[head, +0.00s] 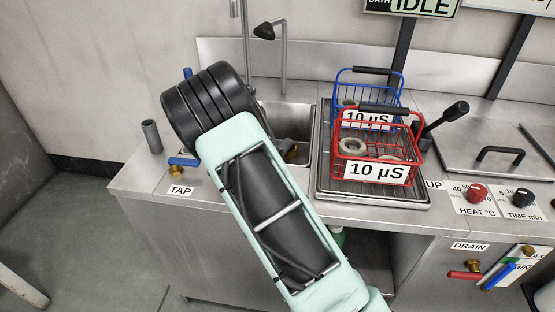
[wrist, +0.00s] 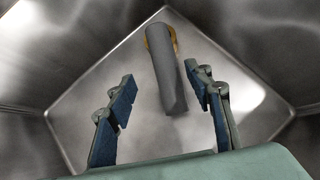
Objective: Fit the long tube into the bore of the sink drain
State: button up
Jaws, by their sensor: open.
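The long grey tube (wrist: 167,75) is in the sink in the wrist view, its far end at the brass-coloured drain ring (wrist: 147,41) and its near end towards me. I cannot tell how deep it sits in the bore. My gripper (wrist: 163,84) is open, its blue-padded fingers on either side of the tube with gaps showing. Nothing is gripped.
A shorter-looking grey tube (head: 151,136) stands upright on the counter at left, near the blue-handled tap valve (head: 179,166). A blue basket (head: 368,88) and red basket (head: 377,150) holding rings stand on the drainboard (head: 325,187) to the right. A bent spout (head: 283,62) rises behind the sink.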

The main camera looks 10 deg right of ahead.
aim_at(287, 143)
jog(key=x, duration=0.2)
jog(key=b+x, duration=0.1)
jog(key=x, duration=0.2)
jog(key=s+b+x, duration=0.1)
jog(key=x, duration=0.1)
jog(key=shift+w+d+f, duration=0.2)
jog(key=shift+f, duration=0.25)
grip_shut()
